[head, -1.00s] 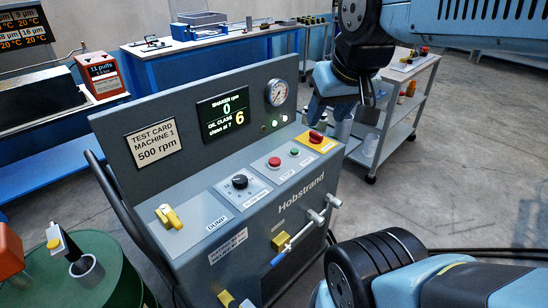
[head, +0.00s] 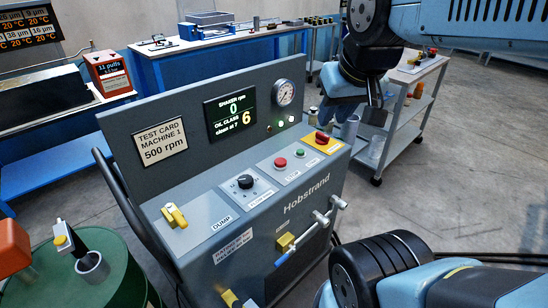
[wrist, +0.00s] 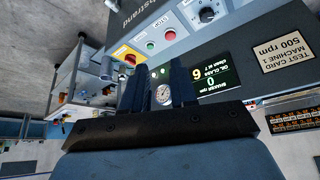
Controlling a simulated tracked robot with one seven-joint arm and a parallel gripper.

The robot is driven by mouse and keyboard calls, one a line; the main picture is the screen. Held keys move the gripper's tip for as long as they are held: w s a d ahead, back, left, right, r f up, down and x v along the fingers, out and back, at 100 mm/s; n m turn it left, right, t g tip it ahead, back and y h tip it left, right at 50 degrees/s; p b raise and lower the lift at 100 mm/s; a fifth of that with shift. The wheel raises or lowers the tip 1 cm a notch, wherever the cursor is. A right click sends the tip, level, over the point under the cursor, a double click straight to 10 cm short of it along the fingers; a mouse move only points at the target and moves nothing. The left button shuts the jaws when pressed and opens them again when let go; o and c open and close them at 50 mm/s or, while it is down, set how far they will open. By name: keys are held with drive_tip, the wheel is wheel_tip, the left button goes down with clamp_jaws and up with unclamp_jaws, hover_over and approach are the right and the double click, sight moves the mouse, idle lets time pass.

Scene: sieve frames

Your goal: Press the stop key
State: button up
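The stop key is a red round button (head: 281,162) on the sloping top of the grey Hobstrand machine (head: 135,240), with a small label below it that seems to read STOP. It also shows in the wrist view as a red button (wrist: 169,34). A green button (head: 300,153) sits just right of it. My gripper (head: 376,112) is at the upper right in the head view, above and to the right of the keys, apart from the panel. In the wrist view its two fingers (wrist: 160,84) stand apart with nothing between them; the gauge shows behind the gap.
A red rotary switch on a yellow plate (head: 323,143) sits right of the keys; a black knob (head: 243,181) and yellow dump handle (head: 174,215) sit left. The display (head: 230,115) reads shaker 0, oil class 6. A grey trolley (head: 400,110) stands behind at right.

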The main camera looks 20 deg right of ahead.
clamp_jaws()
idle(1.4)
